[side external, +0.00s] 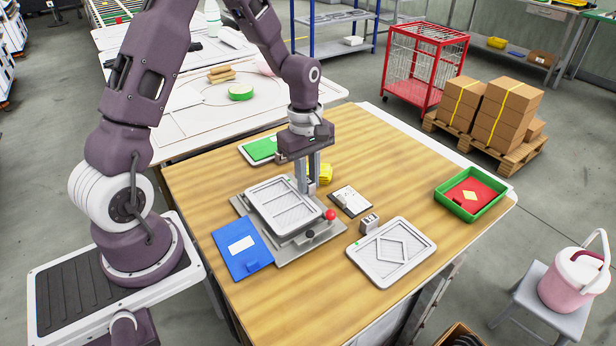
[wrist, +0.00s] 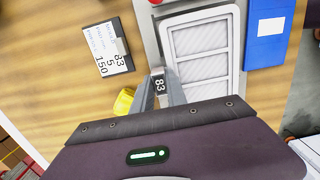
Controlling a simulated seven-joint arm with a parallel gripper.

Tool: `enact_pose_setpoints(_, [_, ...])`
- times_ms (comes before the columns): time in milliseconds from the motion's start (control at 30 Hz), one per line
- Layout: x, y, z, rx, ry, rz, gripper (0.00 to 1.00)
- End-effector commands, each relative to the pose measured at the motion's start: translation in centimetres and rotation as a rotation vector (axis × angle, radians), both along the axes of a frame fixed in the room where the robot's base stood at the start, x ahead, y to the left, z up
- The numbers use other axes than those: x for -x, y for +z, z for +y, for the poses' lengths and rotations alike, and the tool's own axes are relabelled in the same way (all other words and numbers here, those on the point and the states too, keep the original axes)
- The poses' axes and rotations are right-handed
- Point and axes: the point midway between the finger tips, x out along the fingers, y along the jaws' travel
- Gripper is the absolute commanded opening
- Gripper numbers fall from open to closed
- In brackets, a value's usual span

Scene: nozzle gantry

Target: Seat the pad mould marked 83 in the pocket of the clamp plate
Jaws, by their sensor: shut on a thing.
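The pad mould marked 83 is a pale grey rectangular tray (side external: 283,205) with a ribbed floor. It lies over the grey clamp plate (side external: 284,257), roughly lined up with it. I cannot tell whether it sits down in the pocket, which the mould hides. In the wrist view the mould (wrist: 203,52) fills the upper middle, beside the plate's edge (wrist: 150,40). My gripper (side external: 308,188) is shut on the mould's far edge. In the wrist view the fingers (wrist: 159,86) close on its dark tab reading 83. A red knob (side external: 331,214) stands at the plate's right corner.
A blue folder (side external: 242,248) lies close by the plate's left front. A card reading 83, 5, 150 (wrist: 107,46), a small block (side external: 370,223) and a diamond-patterned mould (side external: 392,252) lie to the right. A green tray (side external: 448,199) stands farther right. A yellow object (side external: 325,174) is behind the gripper.

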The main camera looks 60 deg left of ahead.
Motion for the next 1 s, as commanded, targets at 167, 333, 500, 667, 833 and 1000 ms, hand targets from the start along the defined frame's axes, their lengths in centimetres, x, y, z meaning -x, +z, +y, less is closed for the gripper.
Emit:
enact_pose_setpoints(167, [0.0,-0.4,0.0,0.000,0.000,0.000,0.00])
enact_pose_setpoints(333, [0.0,-0.7,0.0,0.000,0.000,0.001,0.00])
enact_pose_setpoints(500, [0.0,-1.1,0.0,0.000,0.000,0.001,0.00])
enact_pose_setpoints(667, [0.0,-1.4,0.0,-0.001,0.000,0.000,0.00])
enact_pose_setpoints(833, [0.0,-1.4,0.0,-0.001,0.000,0.000,0.00])
enact_pose_setpoints(1000, [0.0,-1.4,0.0,0.000,0.000,0.001,0.43])
